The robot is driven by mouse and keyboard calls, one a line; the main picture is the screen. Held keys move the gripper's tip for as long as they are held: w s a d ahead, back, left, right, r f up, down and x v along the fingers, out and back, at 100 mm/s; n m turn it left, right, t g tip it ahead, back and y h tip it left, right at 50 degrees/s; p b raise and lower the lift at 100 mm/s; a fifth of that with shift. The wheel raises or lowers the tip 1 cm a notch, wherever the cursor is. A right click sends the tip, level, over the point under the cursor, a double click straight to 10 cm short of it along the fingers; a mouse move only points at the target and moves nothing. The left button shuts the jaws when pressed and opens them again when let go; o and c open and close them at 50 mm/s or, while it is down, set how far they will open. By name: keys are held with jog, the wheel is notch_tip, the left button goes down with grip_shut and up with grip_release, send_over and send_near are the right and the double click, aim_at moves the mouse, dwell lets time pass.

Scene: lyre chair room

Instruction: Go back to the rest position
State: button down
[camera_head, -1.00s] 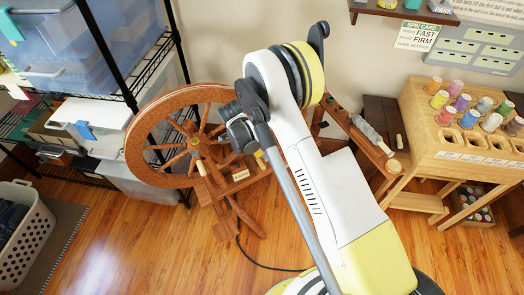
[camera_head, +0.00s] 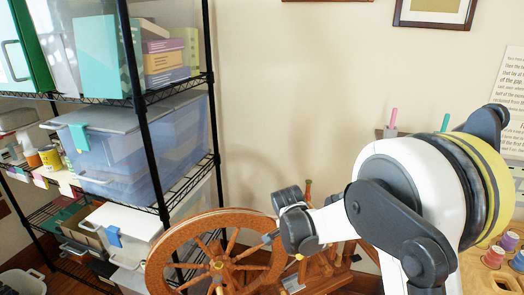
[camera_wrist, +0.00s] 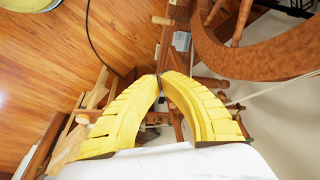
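My arm (camera_head: 410,185), white with dark joints and a yellow band, is raised and bent at the right of the head view. My gripper (camera_wrist: 159,76) shows in the wrist view as two curved yellow fingers. Their tips meet, with nothing seen held between them. The gripper fingers cannot be made out in the head view. The wooden spinning wheel (camera_head: 230,217) stands behind my arm in the head view. In the wrist view its brown rim (camera_wrist: 235,62) is beyond the fingers at the upper right.
A black wire shelf (camera_head: 145,130) with a blue bin (camera_head: 150,145) and boxes stands at the left. Colored thread spools (camera_head: 493,257) stand on a wooden rack at the lower right. The wrist view shows wooden floor (camera_wrist: 50,65) and a dark cable (camera_wrist: 90,40).

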jog(key=s+d+r+n+t+y, duration=0.1)
jog(key=s+d+r+n, duration=0.2)
jog(key=s+r, duration=0.4)
jog(key=s+d+r+n+t, duration=0.1)
jog(key=s+d+r+n, duration=0.1)
jog(key=s+r, duration=0.45)
jog(key=s+d+r+n+t, duration=0.1)
jog(key=s+r+n, duration=0.1)
jog(key=s, duration=0.3)
jog(key=s+d+r+n+t+y, duration=0.1)
jog(key=s+r+n, duration=0.1)
jog(key=s, duration=0.4)
jog(key=shift+s+d+n, duration=0.3)
jog(key=shift+d+n, duration=0.1)
jog(key=shift+n, duration=0.2)
